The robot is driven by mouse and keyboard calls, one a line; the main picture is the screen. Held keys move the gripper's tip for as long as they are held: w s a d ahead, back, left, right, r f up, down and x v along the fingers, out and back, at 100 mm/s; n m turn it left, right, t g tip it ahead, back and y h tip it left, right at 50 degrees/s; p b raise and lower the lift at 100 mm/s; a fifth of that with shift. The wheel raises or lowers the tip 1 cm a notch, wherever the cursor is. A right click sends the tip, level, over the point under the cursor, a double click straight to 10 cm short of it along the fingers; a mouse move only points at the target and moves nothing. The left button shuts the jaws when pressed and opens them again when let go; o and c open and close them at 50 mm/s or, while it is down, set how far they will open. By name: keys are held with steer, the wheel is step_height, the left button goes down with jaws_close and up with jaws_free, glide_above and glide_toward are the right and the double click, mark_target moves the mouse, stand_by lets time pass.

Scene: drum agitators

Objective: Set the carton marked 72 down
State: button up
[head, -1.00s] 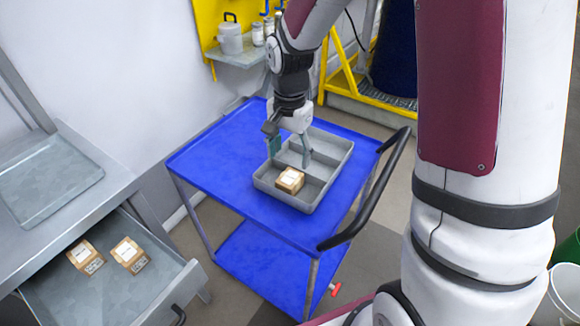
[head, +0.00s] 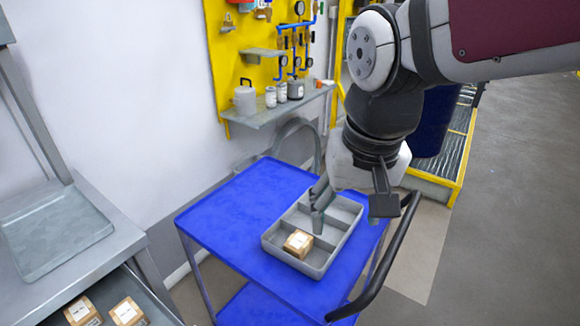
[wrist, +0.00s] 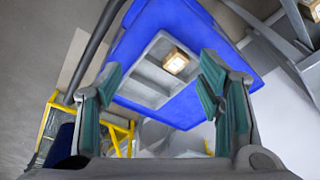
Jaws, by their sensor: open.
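A small brown carton with a white label (head: 298,243) sits in the front compartment of the grey divided tray (head: 318,268). The number on its label is too small to read. The carton also shows in the wrist view (wrist: 175,62), inside the tray (wrist: 150,98) and apart from my fingers. My gripper (head: 345,205) is above the tray's right side, clear of the carton. In the wrist view my gripper (wrist: 162,95) is open, its green-padded fingers spread wide with nothing between them.
The tray stands on a blue cart (head: 225,215) with a black handle (head: 385,265). Two more cartons (head: 80,312) (head: 128,312) lie in an open drawer at lower left. A steel bench (head: 110,250) is left. A shelf (head: 285,108) with containers is behind.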

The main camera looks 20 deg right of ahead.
steer(key=s+n+t, duration=0.1)
steer(key=s+n, duration=0.2)
steer(key=s, duration=0.4)
steer(key=shift+s+r, duration=0.2)
steer(key=shift+s, duration=0.1)
steer(key=shift+a+r, duration=0.1)
